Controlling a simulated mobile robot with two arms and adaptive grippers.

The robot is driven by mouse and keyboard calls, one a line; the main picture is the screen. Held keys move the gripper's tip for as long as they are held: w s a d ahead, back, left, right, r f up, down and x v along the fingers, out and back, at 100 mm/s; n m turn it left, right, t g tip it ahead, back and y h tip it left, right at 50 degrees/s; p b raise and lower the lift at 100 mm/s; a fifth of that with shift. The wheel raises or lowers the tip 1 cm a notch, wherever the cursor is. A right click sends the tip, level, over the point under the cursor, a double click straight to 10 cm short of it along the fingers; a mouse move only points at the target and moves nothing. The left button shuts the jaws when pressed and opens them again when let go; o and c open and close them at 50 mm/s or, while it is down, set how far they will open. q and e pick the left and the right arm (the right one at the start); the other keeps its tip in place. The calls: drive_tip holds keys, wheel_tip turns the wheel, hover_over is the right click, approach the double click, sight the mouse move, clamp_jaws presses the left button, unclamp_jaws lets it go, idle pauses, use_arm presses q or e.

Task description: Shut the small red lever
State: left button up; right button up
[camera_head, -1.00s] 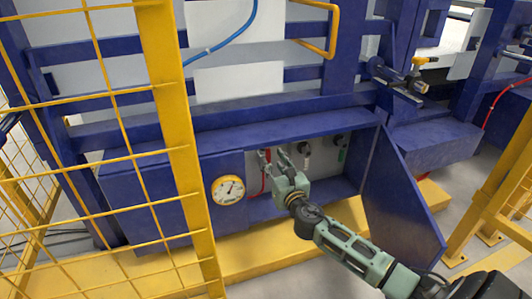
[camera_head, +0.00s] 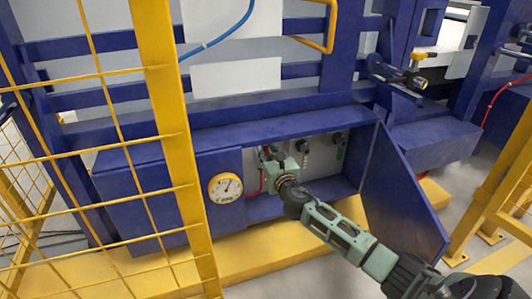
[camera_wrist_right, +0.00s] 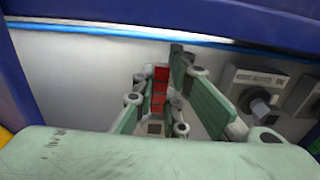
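The small red lever (camera_wrist_right: 160,90) shows in the right wrist view, upright in front of the pale back panel of the cabinet. My right gripper (camera_wrist_right: 161,72) is open, with one finger on each side of the lever; I cannot tell whether either finger touches it. In the head view my right gripper (camera_head: 269,155) reaches inside the open blue cabinet (camera_head: 225,142) and largely hides the lever. My left gripper is not in view.
The blue cabinet door (camera_head: 400,195) stands open to the right of my arm. Dark knobs (camera_wrist_right: 260,105) sit right of the gripper. A round gauge (camera_head: 226,188) is on the cabinet front at left. A yellow post and mesh fence (camera_head: 172,120) stands farther left.

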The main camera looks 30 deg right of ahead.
clamp_jaws()
drive_tip(key=shift+d, duration=0.1)
idle(0.3)
drive_tip(key=s+d+f+m, duration=0.1)
drive_tip(key=d+f+m, duration=0.4)
drive_tip(key=m, duration=1.3)
drive_tip(key=shift+s+f, duration=0.2)
drive_tip(key=shift+f, duration=0.15)
idle(0.4)
drive_tip(key=o, duration=0.6)
unclamp_jaws()
drive_tip(key=shift+d, duration=0.1)
